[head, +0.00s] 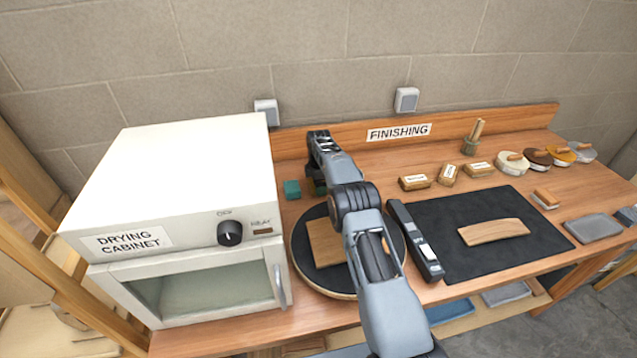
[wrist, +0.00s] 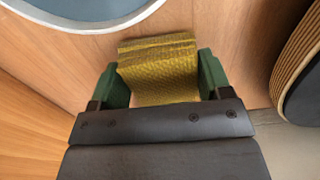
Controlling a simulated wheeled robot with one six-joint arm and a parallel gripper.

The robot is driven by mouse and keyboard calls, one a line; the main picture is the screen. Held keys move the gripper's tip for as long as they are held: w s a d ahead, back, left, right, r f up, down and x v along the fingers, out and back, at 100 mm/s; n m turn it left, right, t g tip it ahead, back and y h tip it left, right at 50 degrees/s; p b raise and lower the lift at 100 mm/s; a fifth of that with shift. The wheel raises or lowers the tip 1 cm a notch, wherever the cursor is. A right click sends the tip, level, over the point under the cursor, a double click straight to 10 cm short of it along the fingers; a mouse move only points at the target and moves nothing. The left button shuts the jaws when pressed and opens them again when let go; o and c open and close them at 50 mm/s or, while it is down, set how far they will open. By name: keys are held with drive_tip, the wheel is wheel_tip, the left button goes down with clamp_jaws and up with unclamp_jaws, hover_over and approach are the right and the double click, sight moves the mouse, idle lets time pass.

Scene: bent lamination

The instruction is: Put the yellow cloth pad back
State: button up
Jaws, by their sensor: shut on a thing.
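The yellow cloth pad (wrist: 157,66) is between the green fingertips of my gripper (wrist: 157,80) in the wrist view. The fingers are shut on its two sides, and its woven yellow face shows. In the head view my arm reaches over the round black-topped turntable towards the back of the bench, beside the drying cabinet. There the arm largely hides my gripper, and I cannot make out the pad. I cannot tell whether the pad touches the bench.
The white drying cabinet (head: 175,180) stands left of my arm. The turntable (head: 306,272) carries a wooden piece. Right are a black mat (head: 460,258) with a curved wooden piece (head: 494,232), labelled blocks (head: 414,183) and several round tins (head: 512,164).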

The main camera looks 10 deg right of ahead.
drive_tip(key=shift+f, duration=0.3)
drive_tip(key=o, duration=0.8)
drive_tip(key=shift+f, duration=0.1)
